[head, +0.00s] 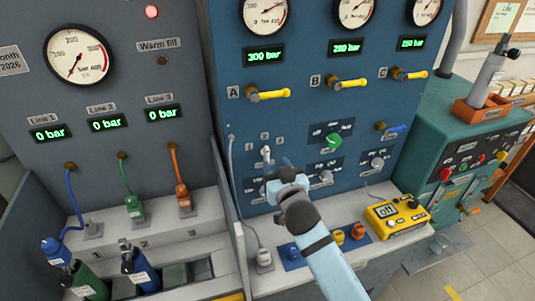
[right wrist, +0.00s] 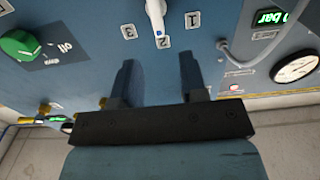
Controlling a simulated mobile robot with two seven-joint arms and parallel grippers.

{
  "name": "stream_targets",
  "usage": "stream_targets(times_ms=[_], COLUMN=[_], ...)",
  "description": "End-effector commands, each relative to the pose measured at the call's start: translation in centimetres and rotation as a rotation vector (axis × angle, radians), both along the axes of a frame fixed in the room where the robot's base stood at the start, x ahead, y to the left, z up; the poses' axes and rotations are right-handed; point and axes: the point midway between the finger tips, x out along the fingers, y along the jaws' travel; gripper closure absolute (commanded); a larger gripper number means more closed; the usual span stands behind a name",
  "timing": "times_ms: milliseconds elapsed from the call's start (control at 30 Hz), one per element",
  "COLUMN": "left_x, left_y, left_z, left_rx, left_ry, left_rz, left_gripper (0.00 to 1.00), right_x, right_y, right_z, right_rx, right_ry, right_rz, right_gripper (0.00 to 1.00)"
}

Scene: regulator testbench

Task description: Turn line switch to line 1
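The line switch is a small white lever (head: 266,153) on the blue panel, below valve A. It also shows at the top of the right wrist view (right wrist: 156,15), where the panel appears upside down. Its narrow tip points at the label 2, between labels 1 and 3. My right gripper (head: 278,170) is just below and in front of the switch in the head view. In the right wrist view its two fingers (right wrist: 158,65) are apart with nothing between them, and the lever lies beyond their tips. My left gripper is not in view.
A green knob (head: 334,141) sits right of the switch, and yellow-handled valves (head: 268,94) are above. A grey cable (head: 232,190) hangs on the left. A yellow meter (head: 397,217) stands on the bench at right. The panel between my fingers and the switch looks clear.

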Motion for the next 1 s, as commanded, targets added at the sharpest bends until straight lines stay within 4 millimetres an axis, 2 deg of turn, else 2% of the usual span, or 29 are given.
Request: stream_targets(times_ms=[33, 100, 333, 500, 800, 967, 1000], left_x=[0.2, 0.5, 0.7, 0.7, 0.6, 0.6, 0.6], left_y=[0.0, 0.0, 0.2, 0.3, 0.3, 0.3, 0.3], left_z=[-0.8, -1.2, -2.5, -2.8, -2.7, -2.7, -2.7], left_rx=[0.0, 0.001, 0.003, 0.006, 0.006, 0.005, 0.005], left_ry=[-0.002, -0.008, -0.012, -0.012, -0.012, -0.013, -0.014], left_rz=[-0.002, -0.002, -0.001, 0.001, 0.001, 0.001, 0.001], left_gripper=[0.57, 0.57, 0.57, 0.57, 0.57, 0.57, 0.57], right_x=[1.1, 2.5, 5.8, 6.8, 6.9, 6.9, 6.9], right_y=[0.4, 0.8, 1.8, 2.2, 2.2, 2.2, 2.2], right_z=[-0.3, -0.3, -0.2, -0.1, 0.0, 0.0, -0.1], right_rx=[0.0, 0.0, 0.0, 0.0, 0.0, 0.0, 0.0], right_ry=[-0.002, -0.002, -0.001, 0.0, 0.001, 0.001, 0.001], right_rz=[0.0, 0.0, 0.0, 0.0, 0.0, 0.0, 0.0], right_gripper=[0.61, 0.61, 0.61, 0.61, 0.61, 0.97, 1.0])
